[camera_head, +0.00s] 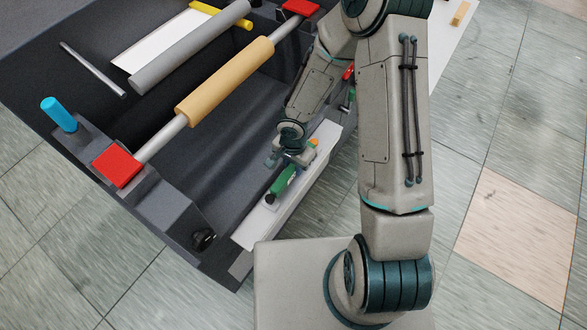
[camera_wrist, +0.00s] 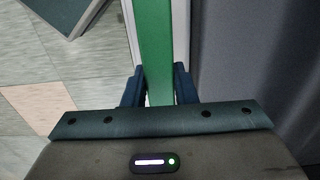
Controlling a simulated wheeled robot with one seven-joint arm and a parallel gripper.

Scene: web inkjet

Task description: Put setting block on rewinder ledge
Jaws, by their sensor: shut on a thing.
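A long green block (camera_head: 283,181), which I take to be the setting block, is over the white ledge (camera_head: 300,197) along the machine's near right side. In the wrist view the green block (camera_wrist: 155,45) runs up between my two dark fingers, with a pale strip showing on both sides of it. My gripper (camera_head: 292,160) is at the block's far end in the head view, and its fingers (camera_wrist: 157,88) are shut on the block. I cannot tell whether the block touches the ledge. The gripped end is partly hidden by my wrist.
A tan roll (camera_head: 225,80) on a shaft lies between red blocks (camera_head: 118,167). A grey roller (camera_head: 190,48) lies behind it. A small orange thing (camera_head: 314,142) is beside my gripper. A blue post (camera_head: 59,114) stands at left. Tiled floor is clear at right.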

